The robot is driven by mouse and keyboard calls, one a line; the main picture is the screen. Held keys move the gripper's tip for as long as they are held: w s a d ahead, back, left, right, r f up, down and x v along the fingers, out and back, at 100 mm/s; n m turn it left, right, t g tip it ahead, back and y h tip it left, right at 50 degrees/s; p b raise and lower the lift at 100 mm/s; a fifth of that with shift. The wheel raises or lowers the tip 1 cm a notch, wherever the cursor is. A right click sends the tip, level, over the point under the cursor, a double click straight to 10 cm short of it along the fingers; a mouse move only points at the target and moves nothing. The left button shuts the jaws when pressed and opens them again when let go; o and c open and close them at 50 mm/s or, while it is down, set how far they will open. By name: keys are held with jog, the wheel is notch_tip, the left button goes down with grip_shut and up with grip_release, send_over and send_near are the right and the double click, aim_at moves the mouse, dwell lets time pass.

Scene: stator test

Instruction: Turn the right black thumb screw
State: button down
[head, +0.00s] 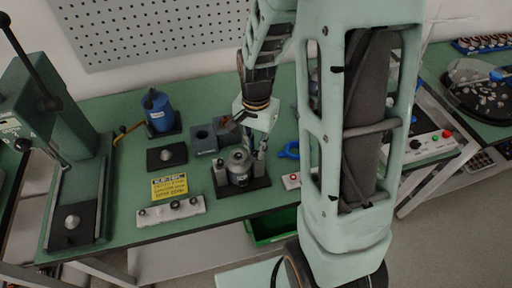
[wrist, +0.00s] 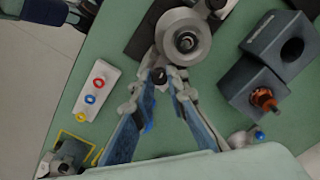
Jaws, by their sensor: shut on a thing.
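The stator fixture shows a round grey metal body (head: 239,165) on a black base plate (head: 256,183), in front of my arm in the head view. In the wrist view its round metal top (wrist: 187,41) is just above my fingertips. My gripper (wrist: 160,76) is shut on the right black thumb screw (wrist: 159,75), a small dark piece beside the metal body, mostly covered by the fingertips. In the head view my gripper (head: 262,149) points down at the fixture's right side, and the thumb screw cannot be made out there.
Blue-grey blocks (head: 203,139) stand close behind the fixture. A blue cylinder (head: 158,112) and a black plate with a metal knob (head: 167,156) are at left. A white strip (head: 170,212) lies at the front edge. A green press (head: 62,110) stands far left.

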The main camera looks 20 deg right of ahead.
jog(key=c, duration=1.9)
grip_release()
